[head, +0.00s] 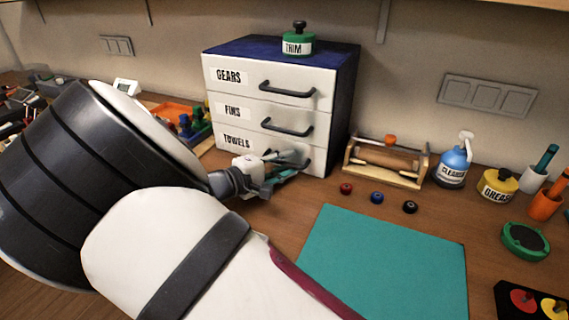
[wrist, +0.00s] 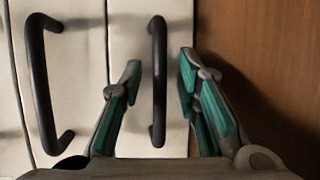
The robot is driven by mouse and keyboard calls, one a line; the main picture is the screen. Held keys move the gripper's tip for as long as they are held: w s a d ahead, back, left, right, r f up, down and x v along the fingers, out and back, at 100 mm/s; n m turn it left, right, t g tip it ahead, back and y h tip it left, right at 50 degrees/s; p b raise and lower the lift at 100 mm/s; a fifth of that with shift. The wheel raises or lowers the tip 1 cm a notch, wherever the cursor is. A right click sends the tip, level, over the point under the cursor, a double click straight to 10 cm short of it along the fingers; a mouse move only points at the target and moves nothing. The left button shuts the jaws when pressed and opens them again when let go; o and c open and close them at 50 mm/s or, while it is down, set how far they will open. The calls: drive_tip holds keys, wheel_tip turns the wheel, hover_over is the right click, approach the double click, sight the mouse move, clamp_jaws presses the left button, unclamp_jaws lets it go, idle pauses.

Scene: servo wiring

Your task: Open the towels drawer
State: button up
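The towels drawer (head: 237,142) is the lowest of three white drawers in a blue-topped cabinet, and it looks shut. Its dark bar handle (wrist: 158,80) shows in the wrist view, largely hidden by my gripper in the head view. My gripper (head: 285,165) is at the front of this drawer. In the wrist view its teal-padded fingers (wrist: 160,66) are open, one on each side of the handle, with visible gaps. Contact with the handle cannot be made out. The fins drawer's handle (wrist: 45,85) lies outside the fingers, to the left.
The fins drawer (head: 233,111) and gears drawer (head: 229,77) are above. A green trim jar (head: 298,43) stands on the cabinet. A wooden roller stand (head: 386,163) is right of it. Small knobs (head: 376,197) and a teal mat (head: 385,262) lie in front.

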drive_tip(key=shift+c, duration=0.6)
clamp_jaws()
